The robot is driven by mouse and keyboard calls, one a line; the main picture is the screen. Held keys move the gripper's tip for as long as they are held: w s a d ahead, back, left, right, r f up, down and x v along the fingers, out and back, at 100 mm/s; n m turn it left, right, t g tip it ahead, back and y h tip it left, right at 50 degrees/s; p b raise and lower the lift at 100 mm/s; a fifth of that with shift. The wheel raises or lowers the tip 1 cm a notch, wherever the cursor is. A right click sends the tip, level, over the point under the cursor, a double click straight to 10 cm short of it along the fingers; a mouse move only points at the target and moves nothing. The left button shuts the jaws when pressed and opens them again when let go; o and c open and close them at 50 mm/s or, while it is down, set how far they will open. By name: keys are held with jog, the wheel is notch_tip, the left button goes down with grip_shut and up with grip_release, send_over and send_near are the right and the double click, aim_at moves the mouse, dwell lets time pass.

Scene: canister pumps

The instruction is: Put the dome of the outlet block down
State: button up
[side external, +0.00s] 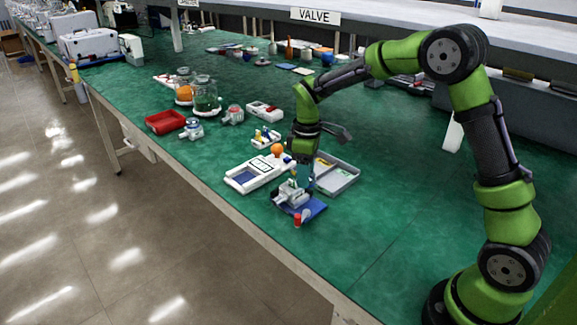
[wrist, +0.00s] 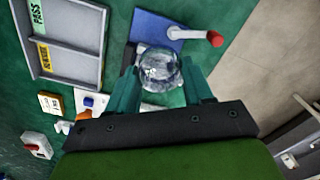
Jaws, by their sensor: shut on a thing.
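The clear dome (wrist: 160,68) is between the two fingers of my gripper (wrist: 162,82) in the wrist view, and the fingers are shut on it. In the side view my gripper (side external: 300,183) points down over a grey-white block (side external: 290,197) at the near part of the bench. The dome is too small there to make out, and I cannot tell whether it touches the block. A blue mat (side external: 316,208) lies beside the block and shows beyond the dome in the wrist view (wrist: 150,28).
A crank with a red knob (wrist: 215,39) lies by the mat. A white device (side external: 250,177) stands to the left, with a grey compartment tray (side external: 342,180) to the right. Jars (side external: 206,100), a red tray (side external: 164,123) and small pumps stand farther back. The bench's right side is clear.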

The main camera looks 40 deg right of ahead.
jog(key=s+r, duration=0.1)
jog(key=s, duration=0.9)
jog(key=m, duration=0.4)
send_over(252, 201)
jog(key=shift+m, duration=0.3)
notch_tip(252, 201, down, 10)
jog(key=shift+w+f, duration=0.1)
jog(key=shift+f, duration=0.1)
jog(key=shift+f, duration=0.15)
jog(key=o, duration=1)
